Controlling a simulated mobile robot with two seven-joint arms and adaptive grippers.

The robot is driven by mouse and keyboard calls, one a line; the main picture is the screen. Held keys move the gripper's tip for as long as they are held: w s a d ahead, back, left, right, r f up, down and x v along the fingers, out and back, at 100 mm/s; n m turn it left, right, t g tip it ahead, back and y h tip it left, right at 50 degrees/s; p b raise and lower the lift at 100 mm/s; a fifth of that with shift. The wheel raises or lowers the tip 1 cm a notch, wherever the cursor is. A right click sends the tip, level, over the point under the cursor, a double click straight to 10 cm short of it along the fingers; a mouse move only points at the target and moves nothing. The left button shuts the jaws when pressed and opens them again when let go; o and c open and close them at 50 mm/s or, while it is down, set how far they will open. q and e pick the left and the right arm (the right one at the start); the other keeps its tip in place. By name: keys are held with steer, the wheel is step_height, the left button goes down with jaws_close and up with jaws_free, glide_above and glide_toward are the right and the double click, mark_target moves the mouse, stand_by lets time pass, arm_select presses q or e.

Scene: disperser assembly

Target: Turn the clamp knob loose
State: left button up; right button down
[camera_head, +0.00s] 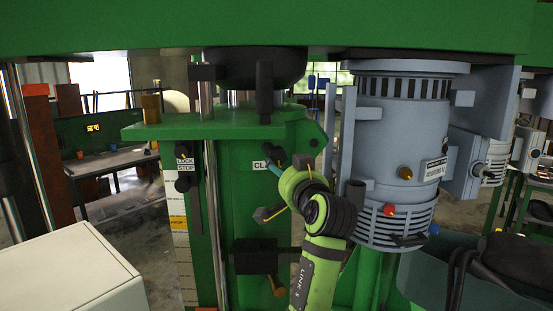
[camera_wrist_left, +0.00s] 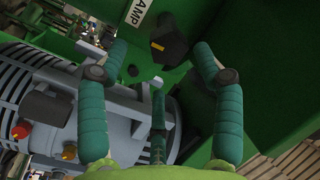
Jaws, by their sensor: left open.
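The clamp knob is a dark knob with a small yellow mark (camera_wrist_left: 170,42), below the white clamp label (camera_wrist_left: 138,12) in the left wrist view. My right gripper is not in view.
A grey motor (camera_head: 400,150) with red and yellow fittings stands close to the right of my arm. The green machine column (camera_head: 232,210) carries a lock-stop label (camera_head: 185,163) and knob. A black block (camera_head: 255,256) juts out below. A white box (camera_head: 70,275) stands lower left.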

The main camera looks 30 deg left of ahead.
mark_target(277, 158)
arm_select(q)
steer(key=p+x, duration=0.2)
steer(key=x, duration=0.1)
steer(key=r+p+x, duration=0.1)
steer(key=p+x, duration=0.1)
steer(key=x, duration=0.1)
steer(key=shift+a+r, duration=0.1)
steer(key=shift+a, duration=0.15)
steer(key=shift+w+a, duration=0.3)
steer(key=c, duration=1.1)
